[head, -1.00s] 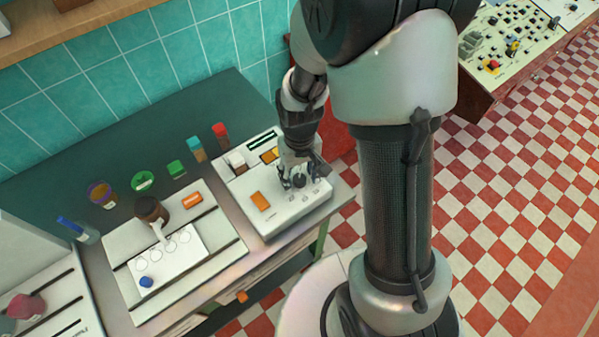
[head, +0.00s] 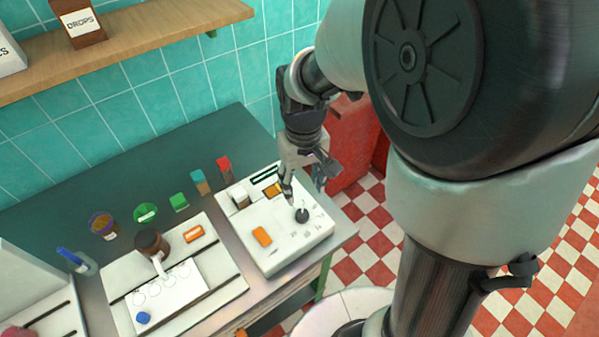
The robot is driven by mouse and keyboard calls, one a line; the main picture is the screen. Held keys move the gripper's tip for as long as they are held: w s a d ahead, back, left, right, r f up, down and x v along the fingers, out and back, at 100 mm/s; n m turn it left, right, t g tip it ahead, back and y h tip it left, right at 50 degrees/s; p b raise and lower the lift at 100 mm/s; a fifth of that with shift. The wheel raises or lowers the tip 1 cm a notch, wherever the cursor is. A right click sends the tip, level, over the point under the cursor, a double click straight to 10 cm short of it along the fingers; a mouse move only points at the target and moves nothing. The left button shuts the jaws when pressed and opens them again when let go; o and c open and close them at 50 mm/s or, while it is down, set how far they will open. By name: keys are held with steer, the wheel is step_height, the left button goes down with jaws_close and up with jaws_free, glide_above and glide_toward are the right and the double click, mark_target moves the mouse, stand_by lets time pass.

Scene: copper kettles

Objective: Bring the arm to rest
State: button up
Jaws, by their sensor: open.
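My gripper (head: 304,188) is open and empty in the head view. It hangs above the right part of a white device (head: 287,245) with a black knob (head: 302,215), an orange block (head: 262,236) and a small display. The fingers look apart from the knob, which shows just below them. My arm (head: 302,112) is folded down from the upper right, in front of the tiled wall.
A white tray (head: 222,268) with a card and a brown jar (head: 150,243) lies left of the device. Several small coloured containers, one green (head: 145,213), stand along the dark counter (head: 130,180). A wooden shelf (head: 160,35) juts out above. A red cabinet (head: 352,140) stands behind my gripper.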

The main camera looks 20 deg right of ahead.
stand_by(0.3)
steer(key=s+r+m+t, duration=0.1)
steer(key=s+r+t, duration=0.3)
steer(key=s+r, duration=0.8)
steer(key=s, duration=0.3)
steer(key=shift+r+t, duration=0.3)
stand_by(0.3)
